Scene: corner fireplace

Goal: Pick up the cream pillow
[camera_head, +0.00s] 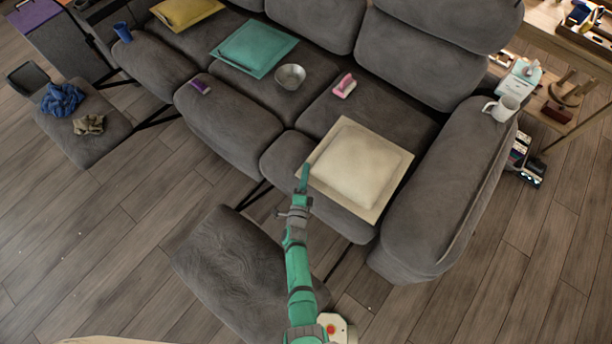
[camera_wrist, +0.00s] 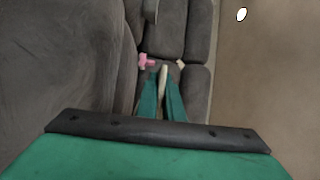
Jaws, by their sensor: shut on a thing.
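The cream pillow (camera_head: 358,167) lies on the right seat of the grey sofa, with a flat border around its puffed middle. My gripper (camera_head: 303,178) is at the pillow's left front edge. In the wrist view my gripper (camera_wrist: 163,98) has its two green fingers close together, with a thin cream strip of the pillow (camera_wrist: 163,80) between them. It is shut on the pillow's border. The pillow still appears to rest on the seat.
A pink brush (camera_head: 345,86), a metal bowl (camera_head: 290,77) and a teal pillow (camera_head: 255,49) lie on the sofa. A white mug (camera_head: 506,108) stands on the right armrest (camera_head: 445,190). A raised footrest (camera_head: 235,260) is in front. Floor at lower right is clear.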

